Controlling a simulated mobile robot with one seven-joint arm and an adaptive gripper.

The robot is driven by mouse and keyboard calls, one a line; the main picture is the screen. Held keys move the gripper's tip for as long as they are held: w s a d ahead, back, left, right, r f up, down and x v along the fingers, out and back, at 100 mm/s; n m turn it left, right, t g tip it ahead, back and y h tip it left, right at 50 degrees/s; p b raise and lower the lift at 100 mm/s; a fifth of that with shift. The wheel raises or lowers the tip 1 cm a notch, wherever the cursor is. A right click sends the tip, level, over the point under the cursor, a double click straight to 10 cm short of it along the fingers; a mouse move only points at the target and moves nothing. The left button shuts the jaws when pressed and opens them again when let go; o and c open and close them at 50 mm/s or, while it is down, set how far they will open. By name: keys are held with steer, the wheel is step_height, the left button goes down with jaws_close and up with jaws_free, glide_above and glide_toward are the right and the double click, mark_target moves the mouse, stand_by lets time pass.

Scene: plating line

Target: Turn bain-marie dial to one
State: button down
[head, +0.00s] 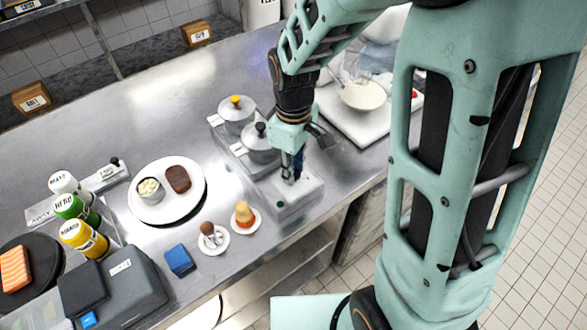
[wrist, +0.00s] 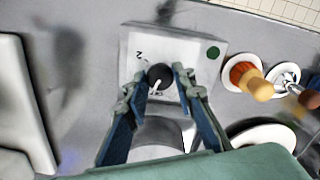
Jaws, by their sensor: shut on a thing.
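The bain-marie (head: 243,163) stands in the middle of the steel counter, with two lidded pots in it and a control panel (head: 292,200) at its front. In the wrist view, the dial (wrist: 160,77) is a dark round knob on this panel. A white pointer line on the knob points toward the lower left of the picture. A "2" mark shows above and left of the knob; other marks are hidden or unclear. My gripper (head: 290,178) is down at the panel, and in the wrist view its two fingers (wrist: 161,80) close on the dial from both sides.
A green round lamp (wrist: 213,52) sits on the panel. Saucers with brushes (head: 214,238) stand to the left of the panel in the head view, near a blue block (head: 179,259) and a white plate (head: 150,212). A white cutting board (head: 350,125) lies behind right.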

steer(key=m+b, duration=0.1)
steer(key=m, duration=0.3)
steer(key=shift+m, duration=1.7)
steer(key=shift+b, duration=0.3)
steer(key=c, duration=1.6)
jaws_free()
step_height(320, 180, up, 12)
